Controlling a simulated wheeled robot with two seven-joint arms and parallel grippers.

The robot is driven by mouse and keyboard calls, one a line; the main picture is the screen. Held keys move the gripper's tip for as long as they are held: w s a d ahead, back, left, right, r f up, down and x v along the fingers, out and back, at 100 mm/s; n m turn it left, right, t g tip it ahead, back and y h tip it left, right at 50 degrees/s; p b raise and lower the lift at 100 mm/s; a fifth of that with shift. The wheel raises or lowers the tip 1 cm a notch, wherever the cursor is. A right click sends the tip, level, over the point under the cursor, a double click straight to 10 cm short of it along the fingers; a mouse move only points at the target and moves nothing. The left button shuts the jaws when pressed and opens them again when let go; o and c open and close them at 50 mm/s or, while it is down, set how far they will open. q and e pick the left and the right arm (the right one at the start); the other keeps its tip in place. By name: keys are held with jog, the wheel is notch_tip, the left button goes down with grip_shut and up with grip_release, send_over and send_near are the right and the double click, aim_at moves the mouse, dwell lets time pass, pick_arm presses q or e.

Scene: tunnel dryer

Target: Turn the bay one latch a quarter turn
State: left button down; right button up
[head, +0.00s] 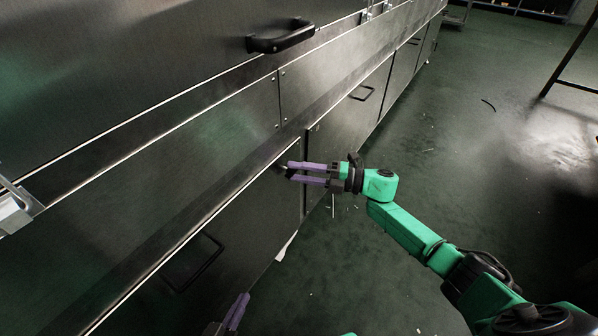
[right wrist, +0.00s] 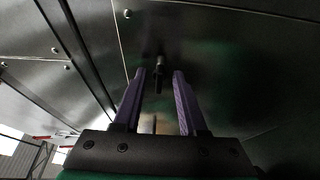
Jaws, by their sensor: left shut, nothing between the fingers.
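The latch is a small dark peg-like knob (right wrist: 159,68) on the metal panel in the right wrist view. In the head view it is a small dark piece (head: 283,169) near the upper corner of the lower door, at my fingertips. My right gripper (head: 290,173) points at it; in the right wrist view the purple fingers (right wrist: 160,77) are apart on either side of the latch, with a gap each side. My left gripper (head: 242,298) is at the bottom edge of the head view, shut and empty, away from the latch.
The lower door carries a black bar handle (head: 194,263). The dryer's upper panel has a thick black handle (head: 281,36). The green floor (head: 450,150) to the right is mostly clear, with small scattered debris.

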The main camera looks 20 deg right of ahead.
jog(key=p+v, duration=0.1)
jog(key=v, duration=1.3)
jog(key=shift+d+f+p, duration=0.15)
jog(key=shift+d+p, duration=0.1)
jog(key=shift+p, duration=0.15)
jog(key=shift+s, duration=0.1)
